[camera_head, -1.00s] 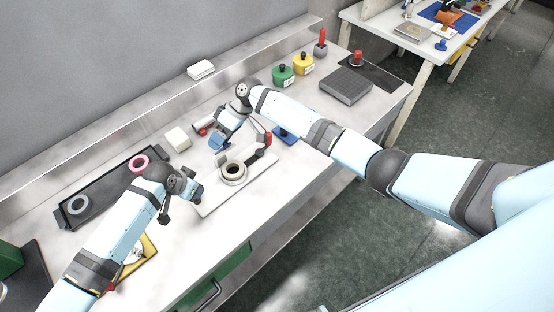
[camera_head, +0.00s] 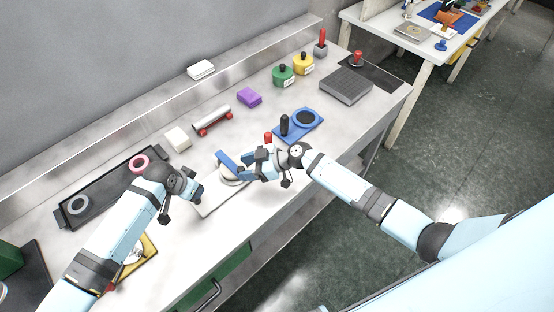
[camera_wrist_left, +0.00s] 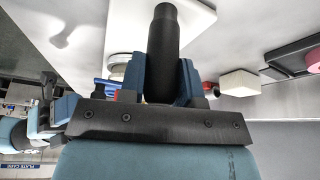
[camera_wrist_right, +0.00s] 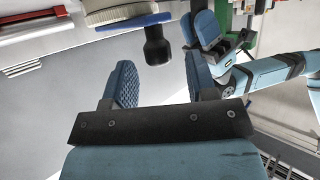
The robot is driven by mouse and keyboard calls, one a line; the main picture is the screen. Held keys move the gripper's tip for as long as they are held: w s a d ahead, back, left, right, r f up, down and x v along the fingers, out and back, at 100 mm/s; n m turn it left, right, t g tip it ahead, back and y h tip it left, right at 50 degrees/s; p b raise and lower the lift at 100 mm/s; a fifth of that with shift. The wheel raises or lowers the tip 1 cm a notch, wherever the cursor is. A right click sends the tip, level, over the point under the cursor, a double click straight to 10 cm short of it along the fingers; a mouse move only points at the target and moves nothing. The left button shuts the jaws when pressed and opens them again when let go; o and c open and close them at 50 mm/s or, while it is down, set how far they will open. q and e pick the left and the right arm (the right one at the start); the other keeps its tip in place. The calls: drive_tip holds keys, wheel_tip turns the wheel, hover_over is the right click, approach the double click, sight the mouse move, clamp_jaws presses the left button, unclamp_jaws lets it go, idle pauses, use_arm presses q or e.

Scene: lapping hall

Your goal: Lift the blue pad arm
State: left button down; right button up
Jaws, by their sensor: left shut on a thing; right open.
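A flat blue piece (camera_wrist_right: 132,24), which looks like the blue pad arm, lies against a cream disc (camera_wrist_right: 122,8) in the right wrist view. A black knob (camera_wrist_right: 157,46) shows beside it, ahead of my right fingers. In the head view my right gripper (camera_head: 234,165) hovers at the cream ring (camera_head: 229,178) on the white board (camera_head: 215,205) and hides much of it. It is open and empty. My left gripper (camera_head: 198,190) is at the board's left side. In the left wrist view it is shut on a black cylindrical handle (camera_wrist_left: 162,45).
A blue plate with a black ring (camera_head: 306,117), a white roller with red ends (camera_head: 212,120), a purple block (camera_head: 249,97) and a cream block (camera_head: 178,138) stand around the board. A dark tray (camera_head: 105,190) lies left. Bare bench shows between them.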

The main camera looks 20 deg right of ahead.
drive_tip(key=v, duration=0.9)
drive_tip(key=shift+s+d+r, duration=0.1)
drive_tip(key=shift+s+d, duration=0.05)
drive_tip(key=shift+d, duration=0.15)
drive_tip(key=x, duration=1.2)
clamp_jaws()
